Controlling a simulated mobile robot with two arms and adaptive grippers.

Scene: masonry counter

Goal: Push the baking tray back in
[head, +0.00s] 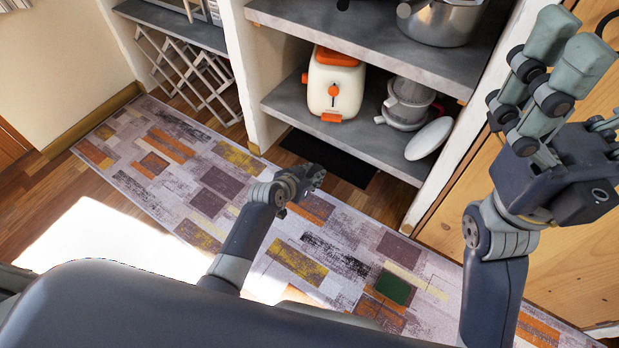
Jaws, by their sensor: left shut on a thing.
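A flat black sheet, which looks like the baking tray (335,160), sits low beneath the bottom shelf. Its near part sticks out over the floor, and its far part is hidden under the shelf. My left gripper (313,177) is at the tray's near long edge, shut on it as far as I can see. The fingers are small and dark, so the contact is hard to make out. My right gripper (568,52) is raised at the right, well away from the tray, with its fingers spread and nothing seen in them.
The bottom shelf (285,101) holds an orange-and-cream appliance (335,88), grey crockery and a white dish (429,138). A metal pot (440,20) stands above. A wooden panel is at the right.

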